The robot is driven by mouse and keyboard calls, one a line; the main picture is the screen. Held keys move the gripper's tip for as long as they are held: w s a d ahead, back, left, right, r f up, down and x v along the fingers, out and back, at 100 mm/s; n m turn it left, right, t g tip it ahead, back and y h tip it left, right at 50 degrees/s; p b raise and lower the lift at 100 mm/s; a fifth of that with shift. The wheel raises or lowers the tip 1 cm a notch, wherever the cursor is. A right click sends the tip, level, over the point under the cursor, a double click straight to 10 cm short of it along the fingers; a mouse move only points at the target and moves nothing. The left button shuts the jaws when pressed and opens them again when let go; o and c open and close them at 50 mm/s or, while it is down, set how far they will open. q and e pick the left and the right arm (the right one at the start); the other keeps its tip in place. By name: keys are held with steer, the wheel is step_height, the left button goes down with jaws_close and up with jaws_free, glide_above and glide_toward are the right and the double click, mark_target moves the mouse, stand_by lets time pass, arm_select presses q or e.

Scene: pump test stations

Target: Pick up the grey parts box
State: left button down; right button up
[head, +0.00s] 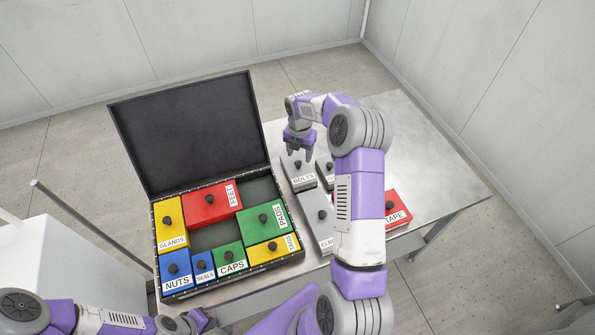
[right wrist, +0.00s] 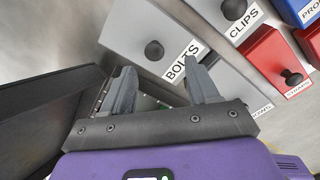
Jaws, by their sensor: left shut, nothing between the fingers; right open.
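Several grey parts boxes with black knobs lie on the metal table. The one labelled BOLTS (head: 294,174) is right of the open case, and it also shows at the top of the right wrist view (right wrist: 128,38). The CLIPS box (right wrist: 215,12) is beside it, and a grey box with a partly hidden label (head: 315,211) lies nearer me. My right gripper (head: 299,150) is open and empty above the far end of the BOLTS box; its fingers (right wrist: 162,80) are apart from the knob. My left gripper (head: 190,320) is shut and empty at the bottom left.
The black open case (head: 192,135) holds yellow, red, green and blue boxes, with empty slots between some. A red TAPE box (head: 395,205) is partly behind my right arm. Red (right wrist: 272,62) and blue (right wrist: 300,8) boxes show in the right wrist view. The table's right part (head: 430,160) is clear.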

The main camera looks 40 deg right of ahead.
mark_target(298, 162)
steer(key=f, duration=0.2)
steer(key=w+f, duration=0.1)
steer(key=f, duration=0.1)
steer(key=shift+s+f, duration=0.1)
steer(key=shift+f, duration=0.5)
jaws_close()
